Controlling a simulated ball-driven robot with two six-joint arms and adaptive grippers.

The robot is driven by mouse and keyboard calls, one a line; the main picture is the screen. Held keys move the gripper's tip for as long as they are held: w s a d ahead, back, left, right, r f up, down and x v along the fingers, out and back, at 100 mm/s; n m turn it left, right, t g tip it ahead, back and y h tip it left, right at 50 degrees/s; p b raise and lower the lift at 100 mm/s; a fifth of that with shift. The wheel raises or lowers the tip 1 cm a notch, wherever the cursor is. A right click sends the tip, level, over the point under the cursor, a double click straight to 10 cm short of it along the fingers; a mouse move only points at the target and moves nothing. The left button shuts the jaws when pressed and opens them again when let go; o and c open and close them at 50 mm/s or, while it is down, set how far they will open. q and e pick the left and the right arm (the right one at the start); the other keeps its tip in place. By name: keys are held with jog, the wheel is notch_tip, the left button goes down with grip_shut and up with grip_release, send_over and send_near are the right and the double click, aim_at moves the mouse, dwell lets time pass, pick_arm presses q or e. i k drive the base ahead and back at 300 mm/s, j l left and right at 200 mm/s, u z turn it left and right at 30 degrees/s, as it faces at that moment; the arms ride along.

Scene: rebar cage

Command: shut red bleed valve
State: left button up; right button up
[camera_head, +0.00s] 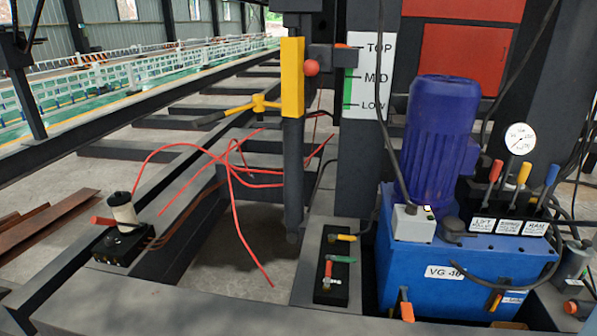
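Two red-handled fittings could be the bleed valve, and I cannot tell which it is. One is a red lever (103,221) on a black block (122,246) at the left, beside a pale cylinder (122,210); it lies roughly level, pointing left. The other is a small red handle (328,269) on a black manifold (331,285) at the lower centre, standing roughly upright. A green handle (340,259) and a yellow handle (342,237) sit on the same manifold. Neither of my grippers shows in this view.
A blue power unit (460,262) with a blue motor (439,140), gauge (520,138) and coloured levers (522,174) stands at the right. Loose red hoses (235,180) cross the middle. A yellow post (292,78) stands at the centre. Dark beams (200,310) frame the floor.

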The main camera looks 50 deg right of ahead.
aim_at(330, 264)
jog(key=z, duration=1.25)
